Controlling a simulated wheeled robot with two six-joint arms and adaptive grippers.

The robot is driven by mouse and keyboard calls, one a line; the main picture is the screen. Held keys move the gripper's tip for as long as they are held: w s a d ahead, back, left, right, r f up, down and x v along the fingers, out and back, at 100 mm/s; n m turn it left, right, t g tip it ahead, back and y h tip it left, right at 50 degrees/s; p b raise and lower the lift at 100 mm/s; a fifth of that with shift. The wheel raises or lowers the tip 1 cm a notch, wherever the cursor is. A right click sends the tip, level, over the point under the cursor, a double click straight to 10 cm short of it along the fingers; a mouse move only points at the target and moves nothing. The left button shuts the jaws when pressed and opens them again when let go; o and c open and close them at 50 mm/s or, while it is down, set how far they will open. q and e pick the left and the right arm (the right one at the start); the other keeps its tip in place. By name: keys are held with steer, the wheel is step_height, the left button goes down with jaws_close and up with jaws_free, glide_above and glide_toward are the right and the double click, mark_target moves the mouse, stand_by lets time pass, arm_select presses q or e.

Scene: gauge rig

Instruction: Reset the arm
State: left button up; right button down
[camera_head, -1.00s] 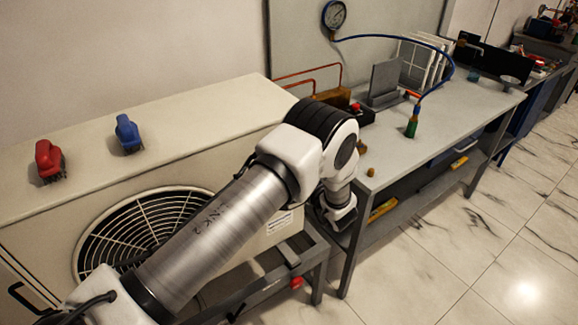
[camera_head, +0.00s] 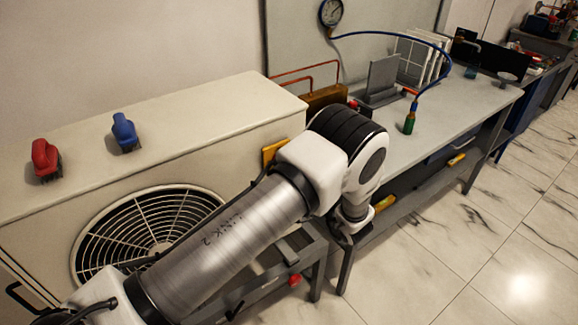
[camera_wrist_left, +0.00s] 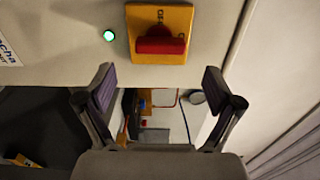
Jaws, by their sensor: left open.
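My left arm crosses the head view from the lower left. Its gripper (camera_head: 347,230) hangs at the bench's near corner, partly hidden by my own arm. In the left wrist view the two fingers of this gripper (camera_wrist_left: 160,88) are spread wide with nothing between them. Beyond the fingertips, a yellow plate with a red handle (camera_wrist_left: 160,40) is fixed on a pale panel, apart from the fingers. A lit green lamp (camera_wrist_left: 109,36) sits left of the plate. My right gripper is not in view.
A large pale fan unit (camera_head: 190,125) carries a red tool (camera_head: 45,158) and a blue tool (camera_head: 125,130). The grey bench (camera_head: 440,120) holds a green-and-orange bottle (camera_head: 410,120). A blue hose (camera_head: 440,52) arches up to a round gauge (camera_head: 331,12). Tiled floor lies free at right.

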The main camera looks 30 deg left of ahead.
arm_select(q)
steer(key=shift+v, duration=0.9)
